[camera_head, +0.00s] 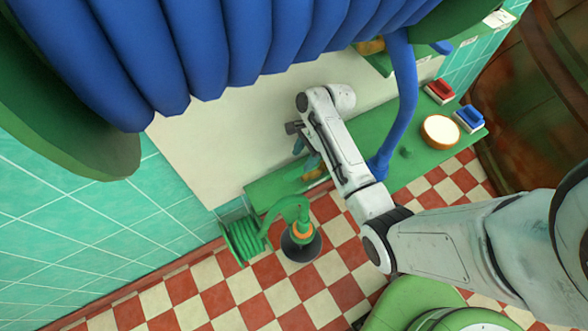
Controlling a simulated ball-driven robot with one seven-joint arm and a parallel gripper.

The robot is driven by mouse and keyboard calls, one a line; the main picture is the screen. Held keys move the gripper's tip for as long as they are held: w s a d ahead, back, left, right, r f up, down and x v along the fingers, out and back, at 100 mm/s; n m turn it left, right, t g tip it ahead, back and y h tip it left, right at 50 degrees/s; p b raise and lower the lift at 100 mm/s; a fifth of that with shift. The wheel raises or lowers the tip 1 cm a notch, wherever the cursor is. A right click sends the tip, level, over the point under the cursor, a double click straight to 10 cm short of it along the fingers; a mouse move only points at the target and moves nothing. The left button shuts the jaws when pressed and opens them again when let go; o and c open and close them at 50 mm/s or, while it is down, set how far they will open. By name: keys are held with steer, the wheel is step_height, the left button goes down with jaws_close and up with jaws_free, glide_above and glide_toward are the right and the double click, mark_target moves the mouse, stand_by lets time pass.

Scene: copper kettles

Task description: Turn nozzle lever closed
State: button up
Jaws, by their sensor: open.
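My gripper (293,128) is the small dark end beyond the white wrist, near the top centre, above the green ledge. It is open, with nothing visible between its fingers. Just below it, a small teal and brass-yellow fitting (313,172) shows on the ledge, partly hidden by my forearm. I cannot tell whether it is the nozzle lever or how it is turned. A thick blue hose (404,90) runs down to a blue base on the ledge, right of my forearm.
The green ledge (408,170) carries a round pale-topped pot (440,131), a red block (440,92) and a blue block (469,119). A coiled green hose (244,240) is at the wall. The checkered floor (225,300) is largely clear.

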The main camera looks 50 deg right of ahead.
mark_target(295, 174)
steer(key=b+x, duration=0.1)
steer(key=x, duration=0.5)
steer(key=shift+s+f, duration=0.1)
steer(key=shift+f, duration=0.05)
jaws_close()
stand_by(0.4)
